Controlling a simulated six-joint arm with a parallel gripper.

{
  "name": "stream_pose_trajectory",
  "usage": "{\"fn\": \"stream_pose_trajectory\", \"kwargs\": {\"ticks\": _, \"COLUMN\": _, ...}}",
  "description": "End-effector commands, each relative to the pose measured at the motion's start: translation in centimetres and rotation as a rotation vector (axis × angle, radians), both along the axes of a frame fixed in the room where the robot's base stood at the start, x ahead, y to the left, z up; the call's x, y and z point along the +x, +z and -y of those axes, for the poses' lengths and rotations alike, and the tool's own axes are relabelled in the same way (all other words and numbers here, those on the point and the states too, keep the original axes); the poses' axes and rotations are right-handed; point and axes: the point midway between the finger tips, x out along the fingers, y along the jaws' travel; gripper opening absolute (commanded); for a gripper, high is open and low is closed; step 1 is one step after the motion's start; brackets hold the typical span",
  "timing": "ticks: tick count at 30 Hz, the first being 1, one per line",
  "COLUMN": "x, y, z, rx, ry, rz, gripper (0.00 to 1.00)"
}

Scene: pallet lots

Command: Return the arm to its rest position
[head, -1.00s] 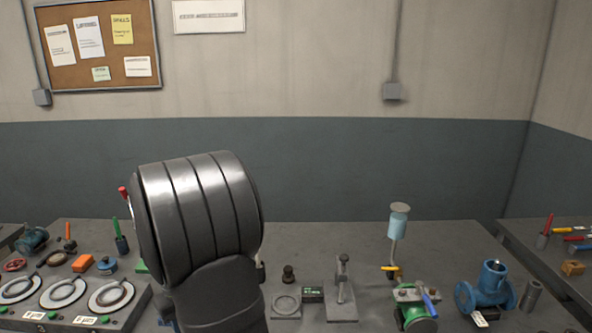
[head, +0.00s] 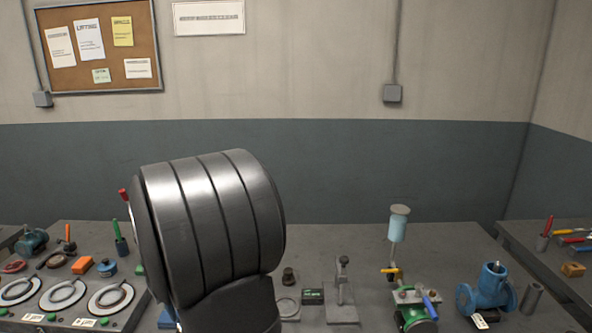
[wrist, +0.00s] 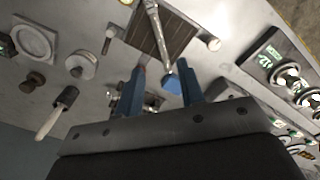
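My arm shows in the head view as a large dark grey ribbed link (head: 213,225), standing in front of the bench left of centre. My gripper is not visible in the head view. In the wrist view my gripper (wrist: 160,78) has its two blue fingers apart, with a gap between them and nothing clearly held. A small blue piece (wrist: 172,84) shows between the fingers near the right one; it appears to be beyond them at the bench, though its depth is hard to tell.
The grey bench (head: 350,245) holds a panel with round dials (head: 62,295) at left. A metal stand (head: 342,290), a green valve (head: 412,318) and a blue flanged valve (head: 487,290) stand at right. A light blue cup on a stem (head: 398,225) rises tall. The bench's back middle is clear.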

Motion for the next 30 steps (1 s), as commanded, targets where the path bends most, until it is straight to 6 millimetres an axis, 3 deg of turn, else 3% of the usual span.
{"fn": "stream_pose_trajectory", "kwargs": {"ticks": 2, "x": 0.0, "y": 1.7, "z": 0.0, "rx": 0.003, "ry": 0.000, "rz": 0.004, "gripper": 0.35}}
{"fn": "stream_pose_trajectory", "kwargs": {"ticks": 21, "x": 0.0, "y": -11.0, "z": 0.0, "rx": -0.001, "ry": 0.000, "rz": -0.002, "gripper": 0.35}}
{"fn": "stream_pose_trajectory", "kwargs": {"ticks": 27, "x": 0.1, "y": -6.1, "z": 0.0, "rx": 0.004, "ry": 0.000, "rz": 0.005, "gripper": 0.35}}
{"fn": "stream_pose_trajectory", "kwargs": {"ticks": 30, "x": 0.1, "y": -5.2, "z": 2.0, "rx": 0.001, "ry": -0.005, "rz": 0.002, "gripper": 0.35}}
